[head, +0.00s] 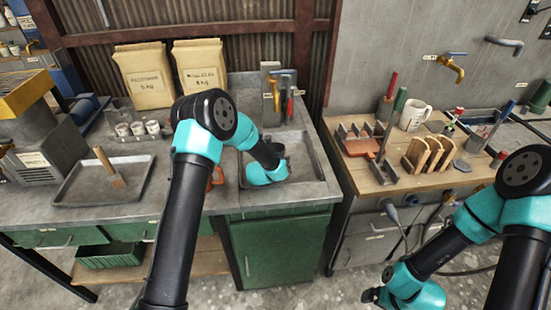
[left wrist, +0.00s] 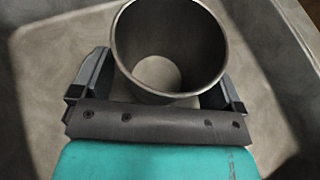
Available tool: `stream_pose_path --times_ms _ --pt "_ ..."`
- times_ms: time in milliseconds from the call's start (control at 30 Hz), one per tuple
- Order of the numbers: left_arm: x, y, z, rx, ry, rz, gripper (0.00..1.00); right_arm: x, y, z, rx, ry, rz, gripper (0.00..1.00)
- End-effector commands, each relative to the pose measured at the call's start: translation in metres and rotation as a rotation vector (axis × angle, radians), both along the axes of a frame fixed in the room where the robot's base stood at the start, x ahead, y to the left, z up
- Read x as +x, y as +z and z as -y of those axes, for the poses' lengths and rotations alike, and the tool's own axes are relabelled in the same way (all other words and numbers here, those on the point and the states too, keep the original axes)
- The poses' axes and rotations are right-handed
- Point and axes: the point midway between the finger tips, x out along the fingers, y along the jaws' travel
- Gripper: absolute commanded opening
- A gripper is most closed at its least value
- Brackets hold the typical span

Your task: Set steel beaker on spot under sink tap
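The steel beaker (left wrist: 170,45) is a grey metal cup, seen from above in the left wrist view with its mouth up. My left gripper (left wrist: 160,85) has a finger on each side of it and appears shut on it. A yellow tap (head: 275,97) stands at the back of the sink. The spot under it is hidden or too small to make out. My right gripper (head: 370,295) is low at the bottom, away from the benches; its fingers are unclear.
Left of the sink are a grey tray (head: 75,195) with a brush (head: 112,170), small white cups and two paper bags (head: 145,75). The wooden bench (head: 385,180) at right holds a rack, toast-like slabs and a white mug (head: 414,115). Tools hang beside the tap.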

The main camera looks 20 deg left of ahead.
Motion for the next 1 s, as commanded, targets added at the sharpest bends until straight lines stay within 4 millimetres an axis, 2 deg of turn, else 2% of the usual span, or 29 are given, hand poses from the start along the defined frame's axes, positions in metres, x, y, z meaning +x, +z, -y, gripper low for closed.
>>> stream_pose_path --times_ms 333,467,667,1000 --pt "0.0 0.004 0.0 0.0 0.0 0.001 0.95 0.0 0.0 0.0 0.0 0.0 0.0 0.95" --pt "-0.008 0.006 0.0 0.0 -0.001 -0.001 0.95 0.0 0.0 0.0 0.0 0.0 0.0 0.95" --pt "-0.033 0.017 -0.002 0.001 0.0 0.0 0.95 0.0 0.0 0.0 0.0 0.0 0.0 0.95" --pt "-0.088 0.04 -0.006 0.001 0.0 0.0 0.95 0.0 0.0 0.0 0.0 0.0 0.0 0.95"
